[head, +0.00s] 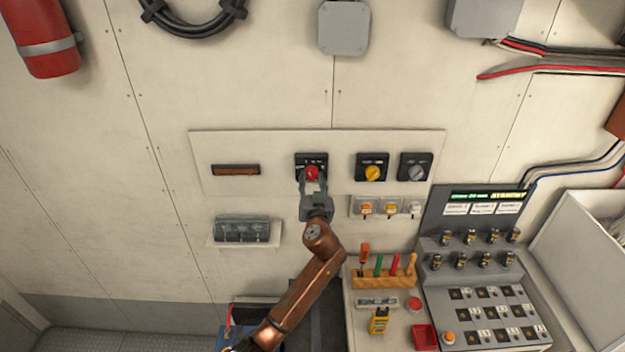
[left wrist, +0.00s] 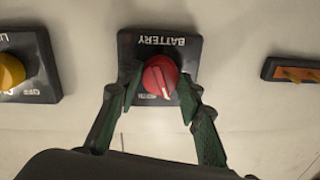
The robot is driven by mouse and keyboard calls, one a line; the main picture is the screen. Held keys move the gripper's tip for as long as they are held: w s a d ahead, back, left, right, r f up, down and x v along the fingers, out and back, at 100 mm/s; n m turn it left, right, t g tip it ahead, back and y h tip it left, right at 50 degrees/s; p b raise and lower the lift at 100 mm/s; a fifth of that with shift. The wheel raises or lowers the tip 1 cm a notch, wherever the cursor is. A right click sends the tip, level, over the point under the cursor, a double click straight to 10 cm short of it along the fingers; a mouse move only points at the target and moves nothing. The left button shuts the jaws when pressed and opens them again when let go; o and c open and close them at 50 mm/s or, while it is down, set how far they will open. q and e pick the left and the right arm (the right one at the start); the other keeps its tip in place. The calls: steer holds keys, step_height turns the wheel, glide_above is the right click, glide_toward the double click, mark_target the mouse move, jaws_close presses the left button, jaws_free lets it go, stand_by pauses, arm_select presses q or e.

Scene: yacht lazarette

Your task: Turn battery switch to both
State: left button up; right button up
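The battery switch (head: 312,172) is a red round knob on a black plate on the pale wall panel. In the left wrist view the red knob (left wrist: 160,76) appears upside down, with "BATTERY" on its plate. A white line on the knob runs nearly vertical, slightly tilted; the small position lettering is hard to read. My left gripper (head: 313,182) is at the knob from below. In the left wrist view its green-padded fingers (left wrist: 160,88) stand apart, one each side of the knob. Contact with the knob is not clear. My right gripper is in neither view.
A yellow knob (head: 372,173) and a grey knob (head: 416,173) sit to the right on the same panel. Small coloured switches (head: 390,208) are below them. A tool rack (head: 383,281) and a control console (head: 485,290) stand lower right.

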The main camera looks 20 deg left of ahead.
arm_select(q)
steer(key=c, duration=0.6)
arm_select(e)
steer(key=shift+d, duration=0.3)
arm_select(q)
steer(key=shift+m, duration=0.3)
steer(key=shift+c, duration=0.2)
steer(key=m, duration=0.3)
steer(key=shift+m, duration=0.3)
steer(key=m, duration=0.3)
steer(key=shift+m+t, duration=0.3)
steer(key=shift+m, duration=0.6)
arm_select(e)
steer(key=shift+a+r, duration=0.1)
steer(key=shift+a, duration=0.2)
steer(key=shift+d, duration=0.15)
arm_select(q)
steer(key=o, duration=1.2)
steer(key=shift+c, duration=0.2)
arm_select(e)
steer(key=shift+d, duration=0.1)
